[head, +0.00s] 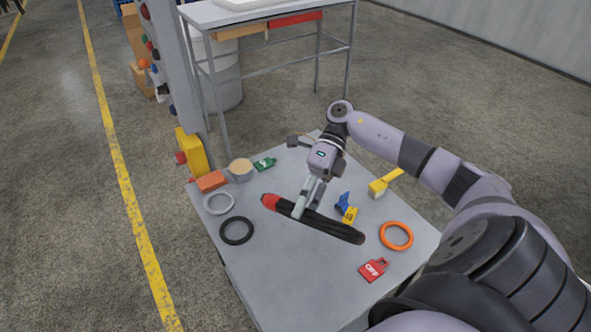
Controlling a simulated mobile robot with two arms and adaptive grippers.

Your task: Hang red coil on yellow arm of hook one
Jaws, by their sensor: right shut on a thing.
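My right gripper (307,200) points down over the grey table and is shut on a long black bundle with red at its ends (335,227). The bundle lies slanted, its red end to the left; I cannot tell if it is the red coil seen edge-on or whether it touches the table. A grey upright post (172,50) with several coloured knobs stands at the upper left. I cannot make out which part is hook one or its yellow arm. A yellow block (191,153) is at the post's foot. My left gripper is not in view.
A metal bench (260,12) stands behind.

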